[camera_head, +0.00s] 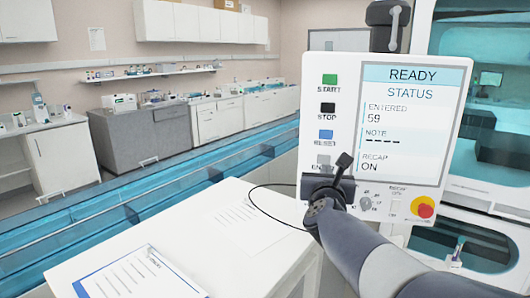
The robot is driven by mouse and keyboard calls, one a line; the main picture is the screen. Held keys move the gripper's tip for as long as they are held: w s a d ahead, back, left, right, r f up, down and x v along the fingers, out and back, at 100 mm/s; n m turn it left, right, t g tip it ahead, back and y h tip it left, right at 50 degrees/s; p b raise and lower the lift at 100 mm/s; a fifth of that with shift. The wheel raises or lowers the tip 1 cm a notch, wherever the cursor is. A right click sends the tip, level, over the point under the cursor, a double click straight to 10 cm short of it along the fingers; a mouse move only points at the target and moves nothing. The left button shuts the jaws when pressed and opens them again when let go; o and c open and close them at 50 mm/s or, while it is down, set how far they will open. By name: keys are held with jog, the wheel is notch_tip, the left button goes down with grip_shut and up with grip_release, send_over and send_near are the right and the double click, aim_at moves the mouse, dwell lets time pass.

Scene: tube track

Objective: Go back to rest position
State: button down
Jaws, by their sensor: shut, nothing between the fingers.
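My gripper (343,161) is shut and empty, in front of the lower left of the white control panel (350,70). My arm reaches to it from the bottom right. The gripper is just right of the grey enter button (323,160) and partly covers its label; I cannot tell whether it touches the panel. The screen (415,112) reads READY, STATUS, ENTERED 59, NOTE with dashes and RECAP ON. Left of the screen are a green start button (330,79), a black stop button (328,107) and a blue reset button (326,134).
A red and yellow button (425,208) is at the panel's lower right. A white table (150,225) below holds a paper sheet (250,222) and a clipboard (135,275). A blue tube track (140,192) runs behind it. A glass-fronted cabinet (480,190) stands at right.

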jog(key=s, duration=0.3)
jog(key=shift+s+a, duration=0.15)
jog(key=shift+a, duration=0.25)
jog(key=shift+s, duration=0.1)
jog(key=shift+w, duration=0.2)
